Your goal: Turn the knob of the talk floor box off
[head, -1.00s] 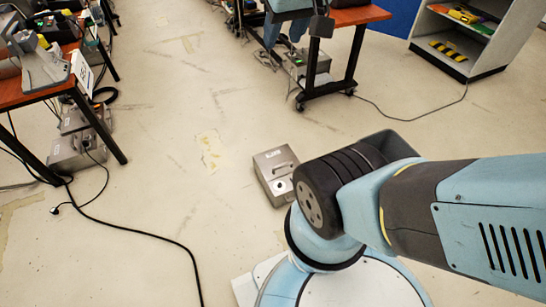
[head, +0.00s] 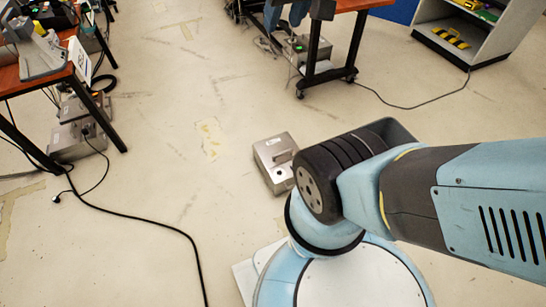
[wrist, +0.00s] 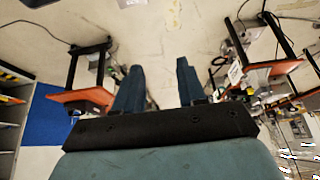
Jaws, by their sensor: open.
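A grey metal floor box (head: 275,160) with a handle and a small dark round part on a pale spot stands on open floor, partly behind my arm in the head view. A second grey box (head: 78,140) stands under the left table, with a cable. A third (head: 307,48) stands under the far table. Their labels are too small to read, so I cannot tell which is the talk box or how its knob is set. My gripper (wrist: 158,82) is open and empty in the wrist view, fingers apart, away from the near box.
The left table (head: 45,85) holds equipment; a black cable (head: 150,222) runs from below it across the floor. The far table (head: 345,5) has dark legs on casters. A grey shelf unit (head: 490,50) stands at the upper right.

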